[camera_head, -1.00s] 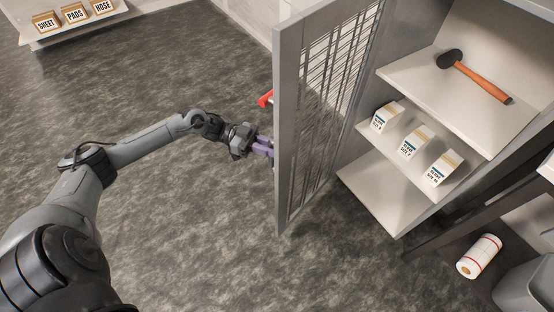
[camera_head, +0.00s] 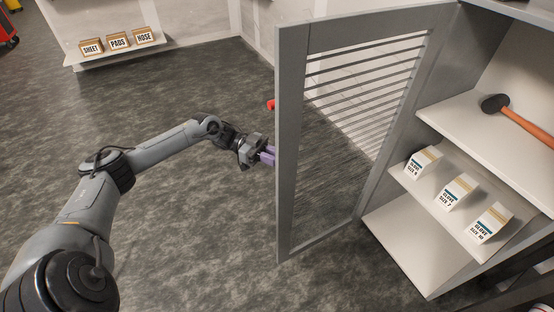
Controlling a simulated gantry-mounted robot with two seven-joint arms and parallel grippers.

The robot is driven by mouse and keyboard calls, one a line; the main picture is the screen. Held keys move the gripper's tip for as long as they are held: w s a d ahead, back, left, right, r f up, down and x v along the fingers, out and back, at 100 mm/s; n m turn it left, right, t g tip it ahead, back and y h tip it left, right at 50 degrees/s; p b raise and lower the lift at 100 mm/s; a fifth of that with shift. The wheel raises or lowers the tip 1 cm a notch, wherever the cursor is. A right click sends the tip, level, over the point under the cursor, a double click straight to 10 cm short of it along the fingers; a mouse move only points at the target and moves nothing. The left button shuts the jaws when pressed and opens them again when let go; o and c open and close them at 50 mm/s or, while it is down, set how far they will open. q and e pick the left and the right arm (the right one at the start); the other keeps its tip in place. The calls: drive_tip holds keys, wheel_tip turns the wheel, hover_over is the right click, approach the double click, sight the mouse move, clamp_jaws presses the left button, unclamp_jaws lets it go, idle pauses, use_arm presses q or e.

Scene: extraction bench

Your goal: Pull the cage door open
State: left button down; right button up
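The cage door (camera_head: 287,160) is a grey frame with a barred panel, and it stands swung wide open from the cabinet on the right. A small red part (camera_head: 271,105) shows at the door's outer edge, mostly hidden behind the frame. My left gripper (camera_head: 268,155) is at the left side of the door's free edge, with its purple fingers pointing at the door. The fingertips are hidden behind the door frame, so I cannot tell whether they are closed or hold anything. My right gripper is not in view.
The open cabinet holds a mallet (camera_head: 516,119) on its upper shelf and several glove boxes (camera_head: 457,192) on the shelf below. A wall shelf (camera_head: 118,55) with boxes labelled SHEET, PADS and HOSE stands at the back left. The floor (camera_head: 190,225) around the door is clear.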

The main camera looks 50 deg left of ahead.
use_arm(q)
drive_tip(key=c, duration=1.3)
unclamp_jaws()
drive_tip(key=shift+o, duration=0.7)
drive_tip(key=shift+w+d, duration=0.15)
drive_tip(key=shift+w, duration=0.05)
drive_tip(key=b+v, duration=0.1)
drive_tip(key=v, duration=0.9)
drive_tip(key=shift+a, duration=0.4)
drive_tip(key=shift+s, duration=0.1)
